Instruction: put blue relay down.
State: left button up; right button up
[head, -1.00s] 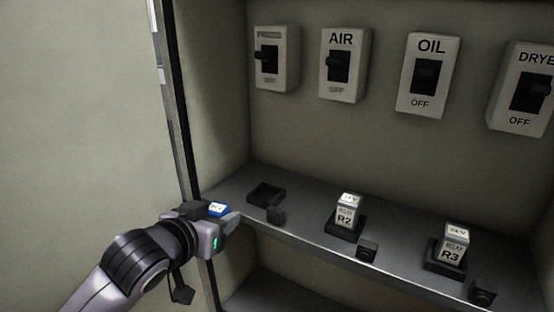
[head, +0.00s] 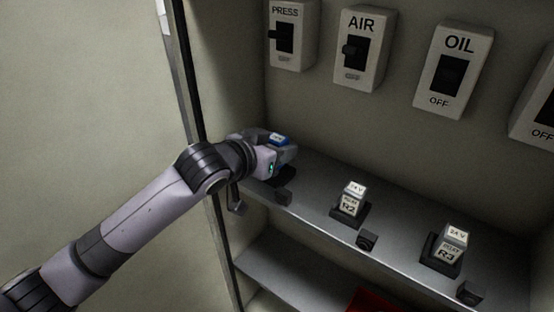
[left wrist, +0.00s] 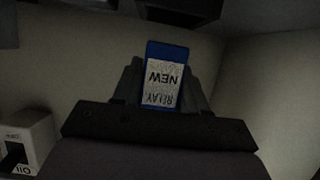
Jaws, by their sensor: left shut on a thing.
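The blue relay (head: 278,138) is in my left gripper (head: 284,150), over the left end of the cabinet shelf. In the left wrist view the blue relay (left wrist: 165,75) shows a white label reading "RELAY NEW", upside down, between the two fingers of my left gripper (left wrist: 165,88). The gripper is shut on it. The black socket (head: 286,176) at the left of the shelf is mostly hidden behind the gripper; I cannot tell whether the relay touches it. My right gripper is not in view.
Relays R2 (head: 352,198) and R3 (head: 450,245) stand in black sockets along the shelf (head: 400,218). Small black blocks sit in front of the sockets. Switch boxes PRESS (head: 290,38), AIR (head: 360,50) and OIL (head: 452,72) hang on the back wall. A red thing (head: 372,300) lies below.

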pick_arm(q)
jog(key=shift+f, duration=1.65)
jog(key=shift+f, duration=0.15)
jog(key=o, duration=1.1)
jog(key=v, duration=1.2)
jog(key=shift+r, duration=0.2)
